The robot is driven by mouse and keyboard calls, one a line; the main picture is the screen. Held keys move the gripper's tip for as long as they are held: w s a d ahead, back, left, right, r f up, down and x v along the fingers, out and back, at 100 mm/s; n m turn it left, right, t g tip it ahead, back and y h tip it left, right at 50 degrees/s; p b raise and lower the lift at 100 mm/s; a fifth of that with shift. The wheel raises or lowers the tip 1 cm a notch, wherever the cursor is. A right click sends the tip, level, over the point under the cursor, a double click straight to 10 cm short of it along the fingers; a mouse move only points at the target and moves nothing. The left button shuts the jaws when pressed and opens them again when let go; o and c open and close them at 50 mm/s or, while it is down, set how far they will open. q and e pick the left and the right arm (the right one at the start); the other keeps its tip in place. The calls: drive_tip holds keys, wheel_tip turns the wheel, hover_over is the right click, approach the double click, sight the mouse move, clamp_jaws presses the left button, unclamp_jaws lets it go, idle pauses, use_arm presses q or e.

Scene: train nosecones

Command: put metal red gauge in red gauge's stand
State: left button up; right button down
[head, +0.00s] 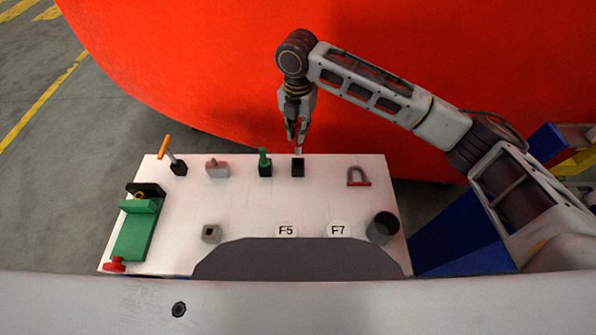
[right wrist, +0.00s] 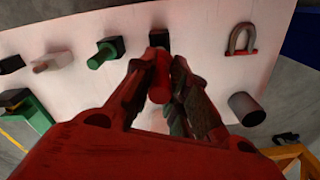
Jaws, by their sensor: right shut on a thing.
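My right gripper (head: 297,138) is above the back edge of the white table, pointing down. It is shut on the red gauge (right wrist: 160,78), which looks like a short red rod between the fingers in the right wrist view. In the head view only a small pale tip shows below the fingers. A small black block stand (head: 298,169) is just below that tip and also shows ahead of the fingers in the right wrist view (right wrist: 159,38). I cannot tell whether the gauge touches the stand. My left gripper is not in view.
Left of the stand are a green gauge in a black block (head: 265,163), a pinkish-grey piece (head: 217,168) and an orange-handled tool (head: 172,155). A red-based shackle (head: 358,177) and dark cup (head: 382,228) are on the right. A green vise (head: 136,230) is at left. The table's centre is clear.

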sight(298, 153)
idle(0.4)
drive_tip(key=shift+f, duration=2.5)
drive_tip(key=shift+f+p, duration=0.3)
drive_tip(key=shift+f, duration=2.2)
drive_tip(key=c, duration=1.4)
unclamp_jaws()
drive_tip(key=shift+f, duration=0.1)
